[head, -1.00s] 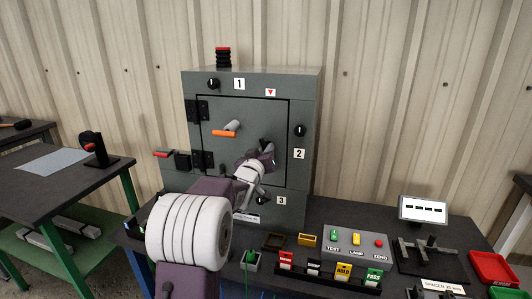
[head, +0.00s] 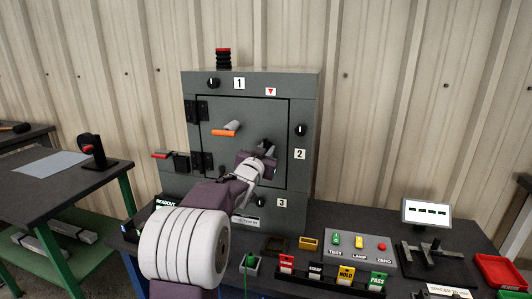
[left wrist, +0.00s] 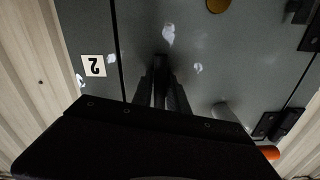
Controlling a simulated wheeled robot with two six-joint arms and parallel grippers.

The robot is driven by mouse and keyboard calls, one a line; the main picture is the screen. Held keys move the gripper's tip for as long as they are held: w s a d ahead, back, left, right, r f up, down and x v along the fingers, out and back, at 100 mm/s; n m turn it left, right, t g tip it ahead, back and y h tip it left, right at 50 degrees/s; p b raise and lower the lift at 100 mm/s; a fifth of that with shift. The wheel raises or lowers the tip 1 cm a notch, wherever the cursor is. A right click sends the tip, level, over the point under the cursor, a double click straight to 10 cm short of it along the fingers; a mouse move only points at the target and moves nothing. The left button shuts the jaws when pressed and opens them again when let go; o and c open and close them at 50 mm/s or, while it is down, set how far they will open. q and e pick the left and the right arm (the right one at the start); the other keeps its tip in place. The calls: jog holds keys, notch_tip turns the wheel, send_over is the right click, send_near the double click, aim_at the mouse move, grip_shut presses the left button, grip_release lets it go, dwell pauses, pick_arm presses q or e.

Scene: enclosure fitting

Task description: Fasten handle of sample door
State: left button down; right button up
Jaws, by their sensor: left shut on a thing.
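The sample door (head: 235,112) is the large grey panel on the front of the grey cabinet; it looks shut in its frame. A dark handle (head: 264,144) sits near the door's right edge, mostly hidden by my left gripper (head: 268,156). In the left wrist view the fingers (left wrist: 160,82) are closed on a dark narrow piece (left wrist: 161,62) against the door face. The handle's exact angle is hard to tell. A grey lever with an orange grip (head: 223,132) stands out from the door's left half. My right gripper is not in view.
Black hinges (head: 202,161) are on the door's left side. Black knobs (head: 300,130) sit on the cabinet frame by the number labels. The bench below holds a button box (head: 356,247), coloured tag blocks (head: 346,275) and a red tray (head: 497,270).

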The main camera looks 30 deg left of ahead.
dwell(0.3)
pick_arm(q)
jog(key=c, duration=1.4)
grip_release()
jog(key=v, duration=0.9)
jog(key=shift+p, duration=0.35)
jog(key=shift+s, duration=0.1)
